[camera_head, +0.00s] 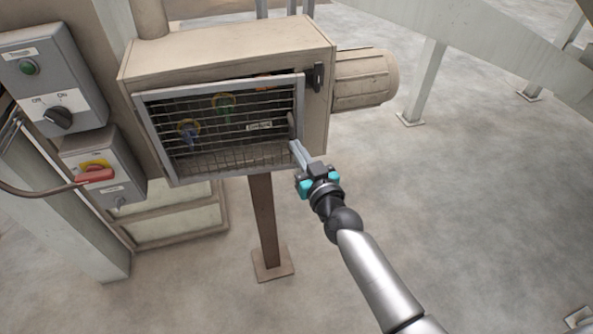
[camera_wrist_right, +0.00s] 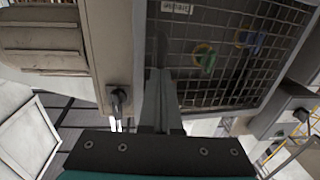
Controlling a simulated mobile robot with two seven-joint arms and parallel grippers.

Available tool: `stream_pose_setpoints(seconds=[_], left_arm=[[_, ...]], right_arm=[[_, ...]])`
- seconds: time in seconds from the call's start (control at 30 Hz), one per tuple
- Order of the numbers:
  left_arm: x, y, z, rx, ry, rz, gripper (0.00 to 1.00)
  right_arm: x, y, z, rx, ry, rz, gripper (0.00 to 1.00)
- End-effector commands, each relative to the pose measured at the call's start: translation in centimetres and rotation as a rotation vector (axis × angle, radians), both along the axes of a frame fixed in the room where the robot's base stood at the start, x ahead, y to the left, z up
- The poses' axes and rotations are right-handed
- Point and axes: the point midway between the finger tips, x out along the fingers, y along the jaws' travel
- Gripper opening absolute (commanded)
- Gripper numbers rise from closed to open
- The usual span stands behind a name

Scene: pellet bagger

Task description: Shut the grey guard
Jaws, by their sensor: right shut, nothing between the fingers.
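The grey guard (camera_head: 218,86) is a framed wire mesh across the front opening of a beige box (camera_head: 225,50). A dark strip shows above its top bar, so it looks close to the box face but perhaps not flush. A small dark handle (camera_head: 291,124) is near its right side. My right gripper (camera_head: 294,146) is shut and empty, its fingertips at the guard's lower right edge. The right wrist view shows the fingers (camera_wrist_right: 158,78) beside the mesh (camera_wrist_right: 235,45); contact is unclear. My left gripper is out of view.
A black latch (camera_head: 318,76) sits on the box's right front edge. A ribbed motor (camera_head: 362,78) sticks out to the right. Switch boxes with a green button (camera_head: 28,67) and a red handle (camera_head: 94,175) are at the left. The floor at lower right is open.

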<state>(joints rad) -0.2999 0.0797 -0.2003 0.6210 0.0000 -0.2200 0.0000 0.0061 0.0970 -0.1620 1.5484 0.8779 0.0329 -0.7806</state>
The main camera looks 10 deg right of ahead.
Motion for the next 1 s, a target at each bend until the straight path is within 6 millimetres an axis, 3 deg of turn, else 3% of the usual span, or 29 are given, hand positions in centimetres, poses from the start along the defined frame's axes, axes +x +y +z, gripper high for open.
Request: stream_pose_setpoints(seconds=[0.1,0.4,1.0], left_arm=[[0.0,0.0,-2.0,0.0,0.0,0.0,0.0],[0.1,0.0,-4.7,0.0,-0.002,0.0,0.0],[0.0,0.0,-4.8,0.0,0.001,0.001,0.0]], right_arm=[[1.6,-0.4,-0.5,-0.003,-0.002,0.049,0.0],[4.1,-1.1,-0.3,-0.002,0.004,0.125,0.0],[4.6,-1.5,0.3,-0.003,0.0,0.128,0.0]])
